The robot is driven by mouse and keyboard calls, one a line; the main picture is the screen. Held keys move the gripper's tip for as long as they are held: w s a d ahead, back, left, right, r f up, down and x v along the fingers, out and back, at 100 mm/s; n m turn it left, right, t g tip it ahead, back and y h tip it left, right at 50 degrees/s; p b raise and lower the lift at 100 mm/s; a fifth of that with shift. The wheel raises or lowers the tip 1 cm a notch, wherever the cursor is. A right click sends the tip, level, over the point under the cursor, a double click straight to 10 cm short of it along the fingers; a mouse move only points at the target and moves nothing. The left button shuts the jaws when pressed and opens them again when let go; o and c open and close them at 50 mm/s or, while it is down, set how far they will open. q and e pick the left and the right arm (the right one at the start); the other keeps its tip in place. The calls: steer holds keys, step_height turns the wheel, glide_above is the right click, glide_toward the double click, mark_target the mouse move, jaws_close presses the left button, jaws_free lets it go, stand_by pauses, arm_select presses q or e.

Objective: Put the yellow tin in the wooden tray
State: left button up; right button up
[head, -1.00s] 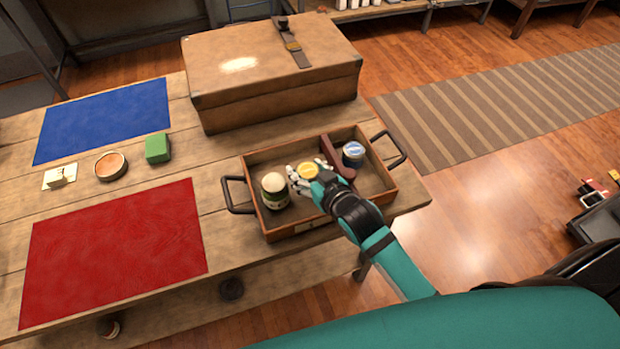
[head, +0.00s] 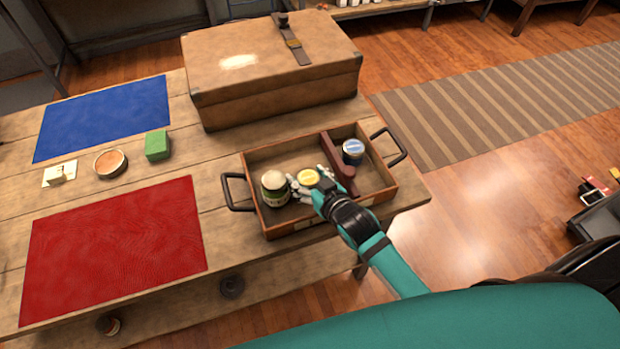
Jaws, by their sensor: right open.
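The yellow tin (head: 308,177) is in the left, larger compartment of the wooden tray (head: 262,157). My right gripper (head: 305,184) is open, with its fingers around or beside the tin; whether they touch it I cannot tell. The tin's lower part is hidden by the fingers, so I cannot tell whether it rests on the tray floor. My left gripper is not in view.
A jar with a pale lid (head: 274,188) stands left of the tin in the same compartment. A divider (head: 339,165) separates them from a blue-lidded tin (head: 353,151). A suitcase (head: 270,75) stands behind. Red (head: 115,245) and blue (head: 105,118) mats lie left.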

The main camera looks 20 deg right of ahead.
steer(key=shift+s+r, duration=0.1)
steer(key=shift+r, duration=0.1)
steer(key=v, duration=1.1)
steer(key=shift+s+r+b, duration=0.25)
steer(key=shift+s+b, duration=0.1)
steer(key=shift+b, duration=0.05)
